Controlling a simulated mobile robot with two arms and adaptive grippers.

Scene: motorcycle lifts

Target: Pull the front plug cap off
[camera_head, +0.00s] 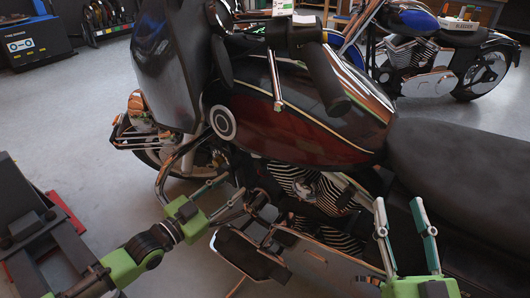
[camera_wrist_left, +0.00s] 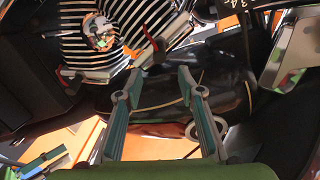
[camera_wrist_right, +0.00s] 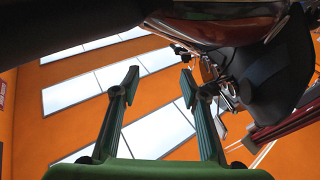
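The dark red motorcycle (camera_head: 310,125) stands in the middle of the head view, its engine with striped cylinder fins (camera_head: 300,180) below the tank. My left gripper (camera_head: 234,188) is open beside the engine's front. In the left wrist view its empty fingers (camera_wrist_left: 158,82) point toward the fins (camera_wrist_left: 78,40). A small dark part with a red piece (camera_wrist_left: 152,45) lies against the fins just beyond the fingertips; I cannot tell surely whether it is the front plug cap. My right gripper (camera_head: 399,208) is open and empty near the seat; its fingers also show in the right wrist view (camera_wrist_right: 158,80).
The seat (camera_head: 450,165) is at the right, and the handlebar grip (camera_head: 322,75) juts over the tank. A black and red lift part (camera_head: 40,230) stands at the lower left. A blue motorcycle (camera_head: 420,45) stands behind.

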